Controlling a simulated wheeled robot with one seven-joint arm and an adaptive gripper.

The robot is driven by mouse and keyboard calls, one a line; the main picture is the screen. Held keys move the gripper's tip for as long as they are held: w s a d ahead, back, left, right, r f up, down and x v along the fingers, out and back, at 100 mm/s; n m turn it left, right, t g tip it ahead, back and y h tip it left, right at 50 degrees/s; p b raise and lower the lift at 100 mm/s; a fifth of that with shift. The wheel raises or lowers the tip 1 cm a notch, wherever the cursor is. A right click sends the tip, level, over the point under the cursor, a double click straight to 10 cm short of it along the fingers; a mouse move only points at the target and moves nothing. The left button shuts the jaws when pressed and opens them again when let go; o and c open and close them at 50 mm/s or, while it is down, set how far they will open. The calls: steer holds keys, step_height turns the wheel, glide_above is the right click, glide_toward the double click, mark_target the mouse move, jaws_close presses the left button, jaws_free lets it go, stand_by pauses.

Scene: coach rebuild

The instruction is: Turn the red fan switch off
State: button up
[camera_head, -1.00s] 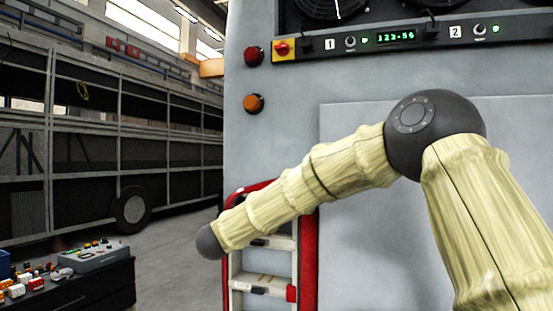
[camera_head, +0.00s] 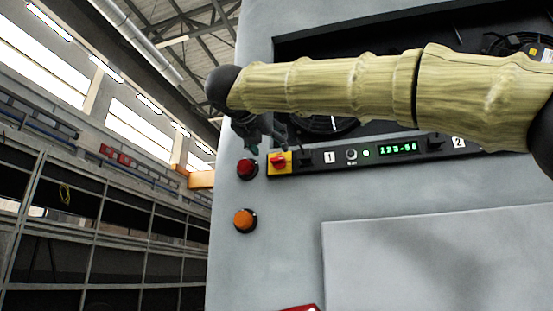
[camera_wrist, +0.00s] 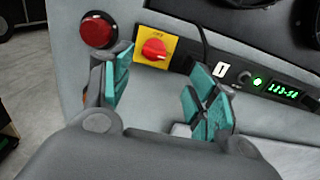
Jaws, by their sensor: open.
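The red fan switch (camera_head: 279,161) is a red rotary knob on a yellow square plate at the left end of the black control strip. It also shows in the wrist view (camera_wrist: 154,49), between and beyond my fingertips, with its grip bar tilted slightly. My gripper (camera_wrist: 160,92) is open and empty, with teal pads on both fingers. The left finger is near a red round button (camera_wrist: 98,31); the right finger is below the label "1". In the head view my gripper (camera_head: 264,135) is small and partly hidden by my arm, just above the switch. No contact with the knob shows.
The red button (camera_head: 247,169) sits left of the switch, with an orange button (camera_head: 245,220) below. The strip carries a green lit display (camera_head: 398,149) and small knobs. Fans sit in the dark recess above. A cable (camera_wrist: 201,35) runs right of the switch.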

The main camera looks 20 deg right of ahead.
mark_target(277, 157)
steer(key=shift+w+a+p+x, duration=0.15)
steer(key=shift+p+x, duration=0.85)
steer(key=shift+x, duration=1.4)
steer(key=shift+w+a+p+x, duration=0.15)
steer(key=shift+p+x, duration=0.85)
steer(key=shift+x, duration=1.45)
steer(key=shift+s, duration=0.15)
steer(key=shift+c, duration=0.2)
steer(key=c, duration=1)
